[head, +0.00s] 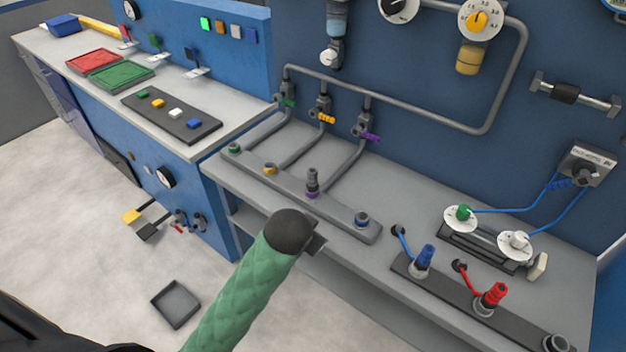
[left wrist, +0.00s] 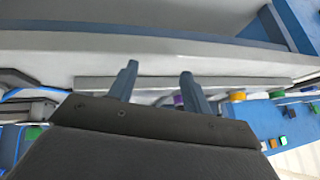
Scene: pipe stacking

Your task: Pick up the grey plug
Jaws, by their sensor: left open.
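A grey plug (head: 312,178) stands upright on the purple-ringed socket (head: 312,195) of a long grey bar (head: 334,214) on the workbench. My left arm reaches in from below in the head view, and the dark end of my left gripper (head: 317,241) is in front of the bar, to the plug's lower left. Its fingers are mostly hidden there. In the left wrist view the two fingers (left wrist: 158,82) are apart with nothing held between them. A purple patch (left wrist: 178,100) shows beside one finger; the plug itself is not clear there. My right gripper is out of view.
A dark rack (head: 455,291) at right holds a blue plug (head: 425,257) and a red plug (head: 495,294). Grey pipes (head: 345,157) run behind the bar to valves at the wall. A white-dialled device (head: 460,218) stands right. The bench edge lies below my gripper.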

